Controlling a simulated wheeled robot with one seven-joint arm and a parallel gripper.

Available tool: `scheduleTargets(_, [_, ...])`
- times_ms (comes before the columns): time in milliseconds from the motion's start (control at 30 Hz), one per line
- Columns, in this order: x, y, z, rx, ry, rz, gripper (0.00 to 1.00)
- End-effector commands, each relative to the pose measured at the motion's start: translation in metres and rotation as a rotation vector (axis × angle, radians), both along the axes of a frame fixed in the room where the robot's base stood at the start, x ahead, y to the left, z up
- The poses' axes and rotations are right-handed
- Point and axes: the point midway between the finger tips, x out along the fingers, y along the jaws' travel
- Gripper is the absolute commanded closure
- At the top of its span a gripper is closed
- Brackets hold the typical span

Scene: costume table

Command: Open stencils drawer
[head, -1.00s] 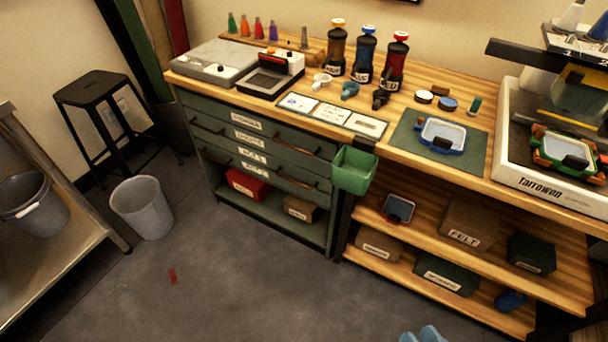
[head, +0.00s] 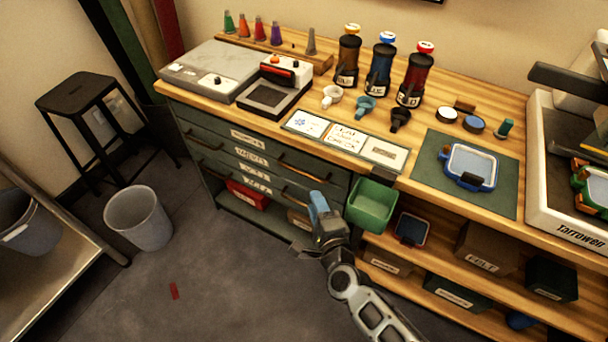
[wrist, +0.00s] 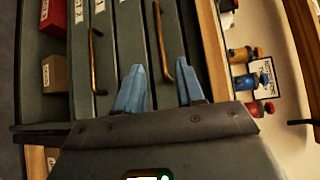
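The dark green drawer cabinet (head: 215,165) stands under the left part of the bench, its drawers looking shut. White labels (head: 252,158) run down its middle; I cannot read for sure which says stencils. An upper bar handle (head: 305,166) and a lower one (head: 296,195) show on the right half. My gripper (head: 318,205) is in front of the cabinet's right side. In the wrist view its blue fingers (wrist: 160,70) are open and empty. The upper handle (wrist: 159,35) appears between the fingertips, apart from both; the lower handle (wrist: 95,60) lies to their left.
A green bin (head: 372,204) hangs at the bench front, just right of my gripper. A red box (head: 247,195) sits on the cabinet's open bottom shelf. A grey bucket (head: 139,218) and a black stool (head: 78,95) stand left. The floor in front is mostly clear.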

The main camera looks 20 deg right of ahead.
Motion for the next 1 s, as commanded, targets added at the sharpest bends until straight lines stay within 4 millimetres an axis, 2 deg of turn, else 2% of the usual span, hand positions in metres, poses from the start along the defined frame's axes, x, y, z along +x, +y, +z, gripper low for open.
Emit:
scheduleTargets(400, [0.072,-0.011,-0.013,-0.004,-0.002,-0.001,0.62])
scheduleTargets(600, [0.099,-0.015,-0.016,-0.005,-0.001,0.0,0.62])
scheduleTargets(800, [0.11,-0.017,-0.017,-0.004,0.0,0.0,0.62])
scheduleTargets(1000, [0.111,-0.017,-0.016,-0.004,0.0,0.0,0.62])
